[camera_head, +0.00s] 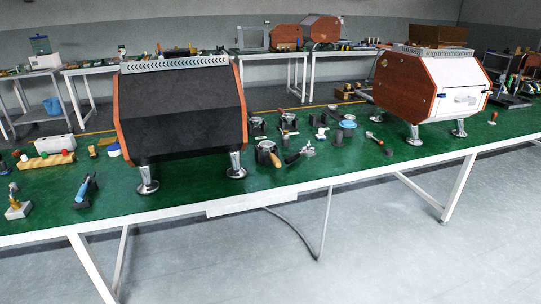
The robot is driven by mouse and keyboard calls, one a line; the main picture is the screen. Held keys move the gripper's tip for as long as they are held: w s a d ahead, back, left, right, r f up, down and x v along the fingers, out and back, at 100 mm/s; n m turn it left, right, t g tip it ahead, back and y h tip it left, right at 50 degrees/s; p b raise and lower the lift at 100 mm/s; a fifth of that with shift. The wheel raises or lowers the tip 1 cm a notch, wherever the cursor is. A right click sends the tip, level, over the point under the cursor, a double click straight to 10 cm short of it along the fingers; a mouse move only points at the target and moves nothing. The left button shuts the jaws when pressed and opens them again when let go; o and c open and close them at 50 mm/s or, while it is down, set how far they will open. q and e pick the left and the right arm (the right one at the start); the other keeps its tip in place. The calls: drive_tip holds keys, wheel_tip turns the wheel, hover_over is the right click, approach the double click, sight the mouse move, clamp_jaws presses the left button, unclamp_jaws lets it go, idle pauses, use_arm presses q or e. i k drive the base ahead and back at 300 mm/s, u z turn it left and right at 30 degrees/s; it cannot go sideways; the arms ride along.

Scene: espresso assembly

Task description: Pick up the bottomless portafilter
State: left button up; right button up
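Several portafilter-like items stand on the green bench top between two espresso machines. A dark round one with a wooden handle (267,156) is near the front edge. Next to it on the right is one with a dark handle and a silver head (303,151). Further back are two more small dark round items, a left one (257,125) and a right one (288,121). They are too small to tell which is the bottomless portafilter. Neither of my grippers shows in the head view.
A black-and-wood espresso machine (182,112) stands at left and a white-and-wood one (433,84) at right, both on metal feet. A blue-handled tool (83,188) lies on the bench (230,196) at left. The front strip of the bench right of centre is mostly clear.

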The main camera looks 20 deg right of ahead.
sight(276, 163)
drive_tip(key=z, duration=0.7)
drive_tip(key=i, duration=1.15)
drive_tip(key=u, duration=0.45)
drive_tip(key=i, duration=0.65)
drive_tip(key=u, duration=0.7)
